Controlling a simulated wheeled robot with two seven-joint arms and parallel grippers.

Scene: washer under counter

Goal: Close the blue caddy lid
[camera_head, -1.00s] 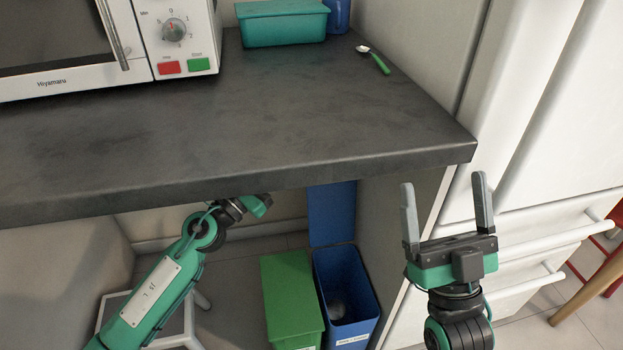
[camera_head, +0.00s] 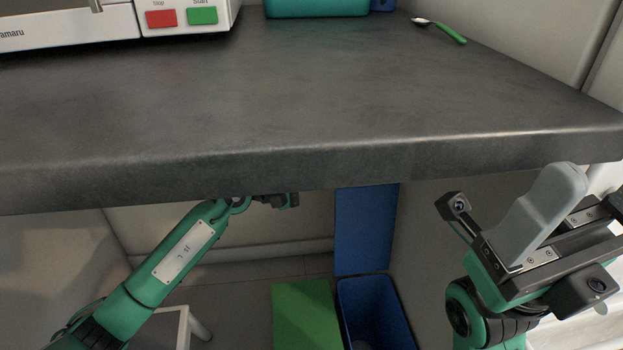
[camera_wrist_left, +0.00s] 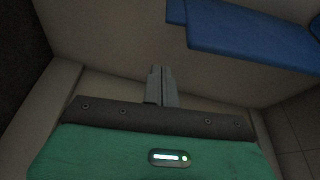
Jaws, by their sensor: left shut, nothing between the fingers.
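The blue caddy (camera_head: 375,312) stands on the floor under the counter. Its lid (camera_head: 362,230) is open, standing upright behind the bin, its top hidden by the counter edge. Blue parts of the caddy, apparently the lid (camera_wrist_left: 250,40), show at the upper right of the left wrist view. My left gripper (camera_head: 292,200) is under the counter, left of the lid and apart from it; its fingertips are partly hidden. In the left wrist view the fingers (camera_wrist_left: 160,75) are shut and empty.
A green caddy (camera_head: 305,315) with its lid down stands left of the blue one. The dark counter (camera_head: 300,110) overhangs both. A stool (camera_head: 172,330) is at lower left. A microwave (camera_head: 185,18), a teal box (camera_head: 318,8) and a green-handled spoon (camera_head: 445,30) are on the counter.

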